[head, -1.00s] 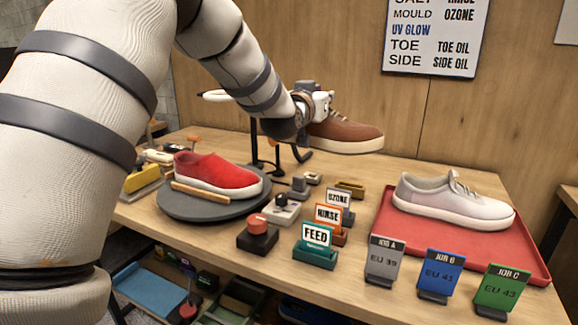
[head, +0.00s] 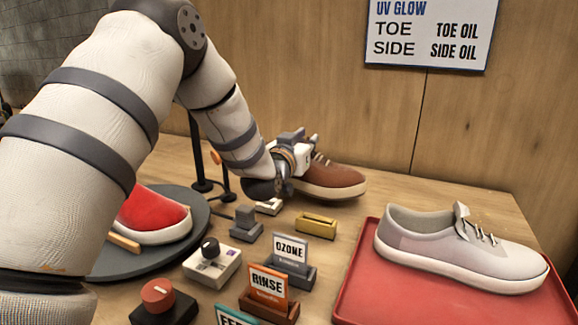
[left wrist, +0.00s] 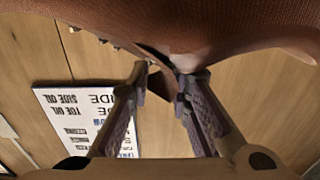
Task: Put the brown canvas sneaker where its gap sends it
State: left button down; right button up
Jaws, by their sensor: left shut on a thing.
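The brown canvas sneaker (head: 336,179) is at the back of the table, toe to the right, about level. I cannot tell whether its white sole touches the table. My left gripper (head: 287,172) is shut on its heel end, which the gripper partly hides. In the left wrist view the brown upper (left wrist: 240,22) fills the top, with the gripper's fingers (left wrist: 163,82) reaching up to it. No gap can be made out clearly on the sneaker. A wall sign (head: 430,35) shows lines for UV GLOW, TOE and SIDE. My right gripper is out of view.
A grey-white sneaker (head: 460,246) lies on a red tray (head: 375,293) at right. A red shoe (head: 155,216) sits on a grey turntable (head: 195,228). OZONE (head: 289,252) and RINSE (head: 268,290) cards stand in front, near a yellow block (head: 316,226). Table between sneaker and tray is clear.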

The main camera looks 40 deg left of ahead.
pick_arm(q)
notch_tip(320, 180, down, 4)
jog(key=shift+r+b, duration=0.1)
jog(key=shift+b, duration=0.2)
jog(key=shift+r, duration=0.1)
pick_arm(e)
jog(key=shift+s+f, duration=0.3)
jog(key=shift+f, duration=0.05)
pick_arm(q)
jog(key=c, duration=1.5)
grip_release()
jog(key=shift+o, duration=0.2)
